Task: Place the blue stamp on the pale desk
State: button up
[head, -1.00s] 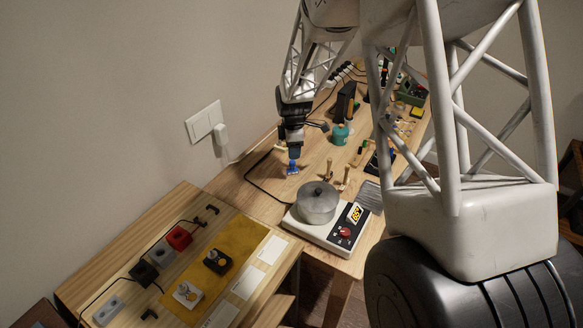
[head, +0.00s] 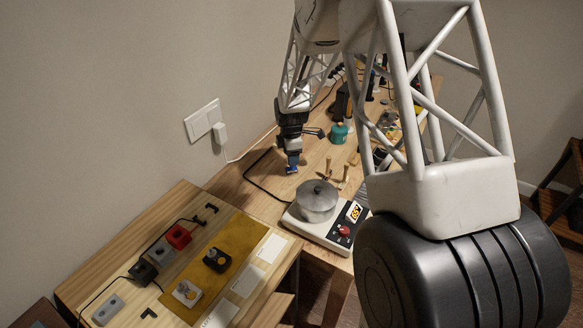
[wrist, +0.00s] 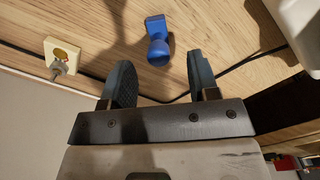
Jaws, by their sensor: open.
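The blue stamp (wrist: 158,42) lies on the wooden workbench (head: 262,180); its round knob points toward my gripper in the wrist view. In the head view the stamp (head: 292,169) shows just below my gripper (head: 293,155). In the wrist view my gripper (wrist: 160,76) is open and empty. Its two fingers stand apart to either side of the knob's line, and the stamp is beyond their tips. The pale desk (head: 105,252) is at the lower left in the head view.
On the desk lie a yellow mat (head: 240,240), a red block (head: 178,237) and several small devices. A pot (head: 317,201) on a hot plate (head: 322,231) stands right of the stamp. A black cable (wrist: 240,62) runs near my gripper.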

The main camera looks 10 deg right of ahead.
jog(key=shift+f, duration=0.2)
jog(key=shift+w+d+f, duration=0.1)
jog(key=shift+f, duration=2.5)
grip_shut()
